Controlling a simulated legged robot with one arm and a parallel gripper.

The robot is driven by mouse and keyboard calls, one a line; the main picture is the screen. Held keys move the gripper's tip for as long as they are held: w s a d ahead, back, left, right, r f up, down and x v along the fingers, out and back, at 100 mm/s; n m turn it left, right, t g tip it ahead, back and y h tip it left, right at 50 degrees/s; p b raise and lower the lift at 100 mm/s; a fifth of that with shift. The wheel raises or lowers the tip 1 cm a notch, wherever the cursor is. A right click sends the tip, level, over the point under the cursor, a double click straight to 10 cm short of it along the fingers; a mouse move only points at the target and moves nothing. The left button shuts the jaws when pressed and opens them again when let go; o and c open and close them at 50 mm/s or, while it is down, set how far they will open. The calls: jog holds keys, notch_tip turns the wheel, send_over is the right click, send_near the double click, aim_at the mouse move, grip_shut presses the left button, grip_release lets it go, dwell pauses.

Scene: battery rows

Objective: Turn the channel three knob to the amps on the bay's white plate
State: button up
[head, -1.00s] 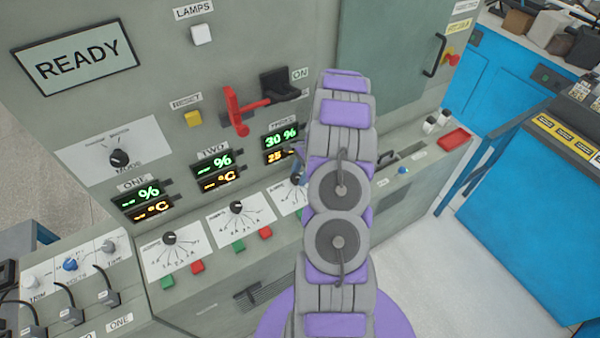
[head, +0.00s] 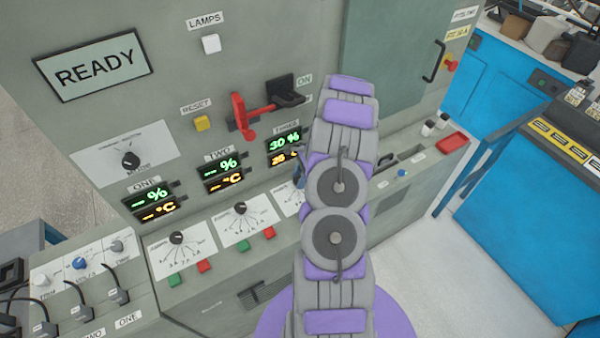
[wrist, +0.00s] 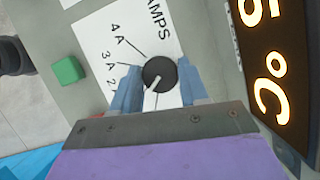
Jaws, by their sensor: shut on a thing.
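The channel three knob (wrist: 159,73) is round and black with a pale pointer line, on a white plate (wrist: 104,22) marked AMPS, with 4A, 3A and a partly hidden 2 readable. In the wrist view my gripper (wrist: 157,88) has its two blue fingers shut on the knob, one on each side. The pointer line runs down toward the gripper, away from the 4A mark. In the head view my arm hides the knob. Only the left part of its white plate (head: 288,200) shows there, with a bit of my gripper (head: 299,174) above it.
A green button (wrist: 68,70) sits beside the plate. The lit display (wrist: 268,75) is close on the other side. In the head view the channel two knob (head: 240,208) and channel one knob (head: 176,237) stand to the left. A red lever (head: 242,118) sticks out above.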

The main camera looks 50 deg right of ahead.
jog(key=m+p, duration=0.2)
jog(key=m+t+h+p, duration=0.1)
jog(key=p, duration=0.2)
jog(key=m+p, duration=0.2)
jog(key=shift+a+r+m+t, duration=0.1)
jog(key=shift+r+m+t, duration=0.2)
jog(key=shift+s+f+m+h+p, duration=0.1)
jog(key=shift+m+h+p, duration=0.4)
jog(key=shift+m+p, duration=0.45)
jog(key=shift+f+m+h+p, duration=0.1)
jog(key=shift+m+h+p, duration=0.55)
jog(key=shift+m, duration=0.5)
jog(key=shift+t, duration=0.3)
jog(key=o, duration=1)
jog(key=shift+f, duration=0.1)
jog(key=shift+s+r, duration=0.1)
jog(key=shift+r, duration=0.3)
jog(key=v, duration=0.5)
jog(key=p+v, duration=0.1)
jog(key=v, duration=0.5)
jog(key=p+v, duration=0.1)
jog(key=v, duration=0.4)
jog(key=shift+s+d+r, duration=0.15)
jog(key=shift+d, duration=0.25)
